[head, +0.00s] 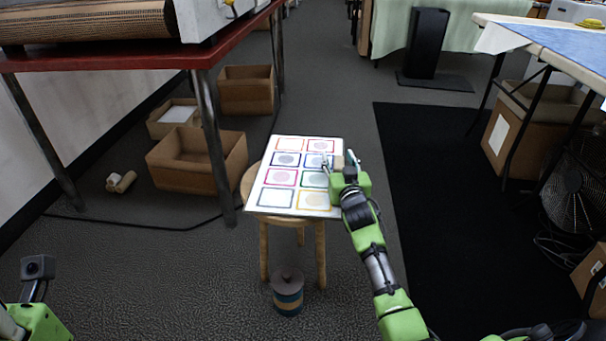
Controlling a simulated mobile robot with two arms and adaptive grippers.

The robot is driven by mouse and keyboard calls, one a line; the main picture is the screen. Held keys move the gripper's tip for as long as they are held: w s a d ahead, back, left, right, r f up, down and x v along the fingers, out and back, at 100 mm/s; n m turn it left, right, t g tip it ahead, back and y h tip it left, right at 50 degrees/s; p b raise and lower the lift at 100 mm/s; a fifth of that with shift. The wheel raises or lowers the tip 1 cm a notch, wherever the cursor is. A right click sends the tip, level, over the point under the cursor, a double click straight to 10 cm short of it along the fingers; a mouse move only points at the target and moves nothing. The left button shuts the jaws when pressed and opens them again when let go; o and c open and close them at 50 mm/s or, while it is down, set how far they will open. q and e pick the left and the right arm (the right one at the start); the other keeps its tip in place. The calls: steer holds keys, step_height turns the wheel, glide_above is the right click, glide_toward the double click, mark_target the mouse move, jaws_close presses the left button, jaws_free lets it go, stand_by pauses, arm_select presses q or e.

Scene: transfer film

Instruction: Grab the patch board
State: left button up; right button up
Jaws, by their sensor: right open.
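The patch board (272,187) is a white sheet-like board with two columns of coloured frames, some with grey ovals inside. It lies flat on a round wooden stool (263,225) in the middle of the head view and overhangs the seat. My right gripper (340,160) is open at the board's right edge, its fingers over or beside that edge; I cannot tell whether they touch it. The gripper hides part of the right edge. My left arm shows only at the lower left corner, and its fingers are not clearly seen.
A red-topped table (120,62) stands at the left with cardboard boxes (195,175) beneath and beside it. A striped canister (288,295) stands on the floor before the stool. A black mat (440,220) lies at the right. A table with blue cloth (570,45) stands upper right.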

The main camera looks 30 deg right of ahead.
jaws_close()
steer(key=shift+r, duration=0.15)
steer(key=shift+r, duration=0.15)
